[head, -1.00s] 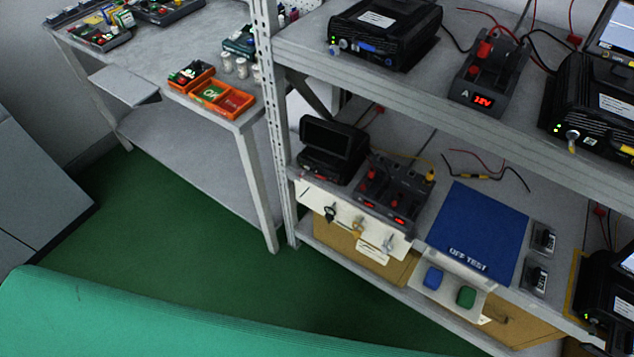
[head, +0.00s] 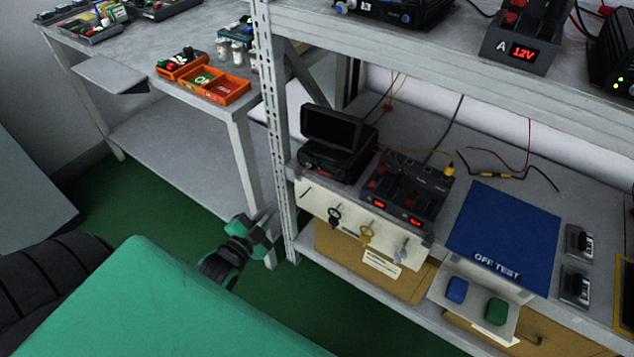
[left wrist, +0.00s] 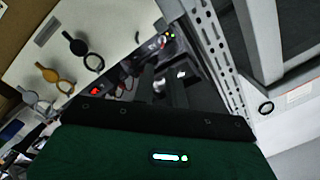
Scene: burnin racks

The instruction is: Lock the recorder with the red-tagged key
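Three keys hang on a white panel under the lower shelf's front edge: a black one (head: 335,216), a yellow one (head: 367,234) and a grey one (head: 402,248). I cannot make out a red tag on any. They also show in the left wrist view, the black one (left wrist: 75,44) nearest. Black boxed units stand on the racks; which is the recorder is not clear. One with a screen (head: 336,140) is on the lower shelf. My left gripper (head: 266,226) is left of the panel, apart from the keys; its finger opening is unclear. My right gripper is not in view.
The rack's perforated post (head: 279,130) stands close to my left gripper. A blue mat (head: 505,235) and a supply with red displays (head: 411,190) lie on the lower shelf. A small tray (head: 475,297) holds a blue and a green piece. A bench (head: 150,60) is at left.

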